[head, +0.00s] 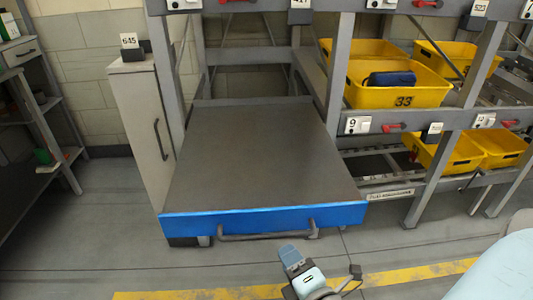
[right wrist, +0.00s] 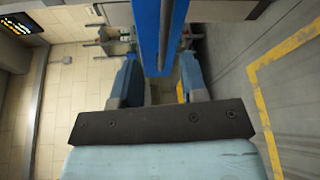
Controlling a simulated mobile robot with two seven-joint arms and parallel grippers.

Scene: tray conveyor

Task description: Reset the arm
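My right gripper (head: 306,270) is at the bottom of the head view, just below the blue front of a grey pull-out tray (head: 262,150). In the right wrist view its two blue fingers stand apart with an open gap (right wrist: 160,82) and nothing seen held between them. The tray's blue front edge (right wrist: 150,30) and its dark handle (right wrist: 166,30) lie beyond the fingertips there. In the head view the handle (head: 268,236) looks free of the gripper. My left gripper is not in view.
Yellow bins (head: 400,95) stand on the rack to the right, one holding a dark blue case (head: 391,78). A tall white cabinet (head: 135,110) stands left of the tray. A shelf (head: 30,90) is at far left. Open floor (head: 110,220) with a yellow line lies in front.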

